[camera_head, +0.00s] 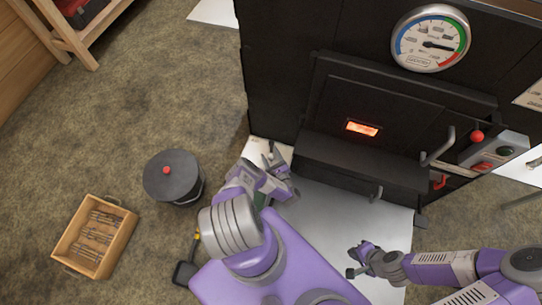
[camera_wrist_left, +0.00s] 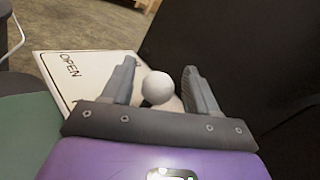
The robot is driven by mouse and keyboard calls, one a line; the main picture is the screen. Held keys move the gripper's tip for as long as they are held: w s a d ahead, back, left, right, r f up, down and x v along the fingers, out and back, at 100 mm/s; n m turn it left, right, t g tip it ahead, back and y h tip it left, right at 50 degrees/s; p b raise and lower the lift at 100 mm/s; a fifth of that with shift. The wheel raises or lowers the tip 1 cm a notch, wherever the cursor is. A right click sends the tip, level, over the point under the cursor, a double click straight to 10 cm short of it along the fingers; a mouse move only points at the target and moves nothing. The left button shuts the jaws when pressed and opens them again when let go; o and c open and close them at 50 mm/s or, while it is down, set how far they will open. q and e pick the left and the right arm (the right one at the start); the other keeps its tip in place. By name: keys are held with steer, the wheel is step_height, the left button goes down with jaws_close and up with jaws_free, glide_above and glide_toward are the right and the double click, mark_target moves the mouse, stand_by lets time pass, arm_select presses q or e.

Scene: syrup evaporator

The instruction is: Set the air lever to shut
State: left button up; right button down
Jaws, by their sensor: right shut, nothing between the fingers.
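The air lever shows in the left wrist view as a white ball knob (camera_wrist_left: 158,87) beside a white plate (camera_wrist_left: 85,75) marked OPEN. In the head view the plate (camera_head: 257,147) lies at the lower left corner of the black evaporator; the knob is not clear there. My left gripper (camera_head: 273,162) is at that corner. In its wrist view the gripper (camera_wrist_left: 160,82) is open, with the knob showing between its two fingers; contact cannot be told. The plate's other marking is hidden. My right gripper (camera_head: 358,262) is shut and empty, low in front of the evaporator.
The black evaporator (camera_head: 290,60) carries a gauge (camera_head: 431,38), a door handle (camera_head: 438,150) and a red knob (camera_head: 477,136). A lidded black bucket (camera_head: 172,176) and a wooden crate (camera_head: 70,233) stand on the floor at left. A wooden rack (camera_head: 72,38) is at upper left.

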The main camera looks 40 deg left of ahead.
arm_select(q)
steer(key=shift+d, duration=0.1)
step_height(320, 180, up, 9)
steer(key=p, duration=0.5)
steer(key=shift+f, duration=0.1)
steer(key=shift+r+p, duration=0.45)
steer(key=shift+r, duration=0.15)
steer(key=shift+c, duration=0.4)
